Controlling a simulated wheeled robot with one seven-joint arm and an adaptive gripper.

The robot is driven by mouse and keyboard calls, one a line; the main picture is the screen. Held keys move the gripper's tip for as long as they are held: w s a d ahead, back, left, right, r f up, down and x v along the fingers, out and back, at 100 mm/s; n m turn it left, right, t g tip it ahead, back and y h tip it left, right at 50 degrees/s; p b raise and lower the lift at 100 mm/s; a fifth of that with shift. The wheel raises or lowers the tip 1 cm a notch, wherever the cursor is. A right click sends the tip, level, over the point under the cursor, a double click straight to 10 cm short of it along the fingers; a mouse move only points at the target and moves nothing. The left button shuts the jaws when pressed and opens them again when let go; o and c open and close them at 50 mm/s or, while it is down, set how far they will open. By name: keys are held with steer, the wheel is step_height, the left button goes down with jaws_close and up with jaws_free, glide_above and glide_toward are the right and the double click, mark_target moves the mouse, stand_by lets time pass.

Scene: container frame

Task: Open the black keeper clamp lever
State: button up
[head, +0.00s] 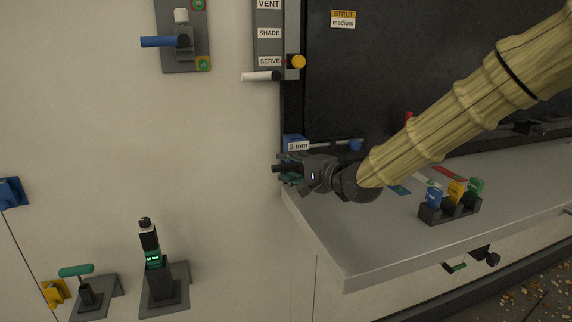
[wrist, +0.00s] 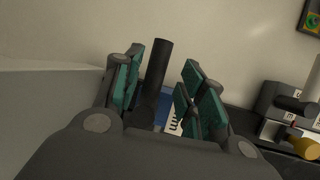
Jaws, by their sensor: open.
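The black lever (wrist: 158,72) shows in the wrist view as a dark round handle standing up between the two teal-padded fingers of my gripper (wrist: 160,90). The gripper is open, and gaps show between the lever and the pads. In the head view my gripper (head: 289,170) is at the left end of the grey shelf, with the dark lever tip (head: 277,168) sticking out to the left between the fingers. The clamp's base is mostly hidden by the gripper. A blue part and a white label (wrist: 173,124) show behind the lever.
A "3 mm" label (head: 299,146) and a rod with blue ends lie just above the gripper. The grey shelf (head: 345,255) carries a black holder (head: 450,212) with coloured tags. A white-tipped lever (head: 261,76) and yellow knob (head: 298,62) are higher up.

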steer(key=shift+w+a+f, duration=0.15)
steer(key=shift+w+a, duration=0.15)
steer(key=shift+w+a+f, duration=0.25)
steer(key=shift+w+f, duration=0.25)
steer(key=shift+w, duration=0.35)
steer(key=shift+s+r, duration=0.3)
steer(key=shift+s, duration=0.05)
steer(key=shift+w+f, duration=0.15)
steer(key=shift+w, duration=0.05)
steer(key=c, duration=0.4)
steer(key=shift+a, duration=0.1)
jaws_close()
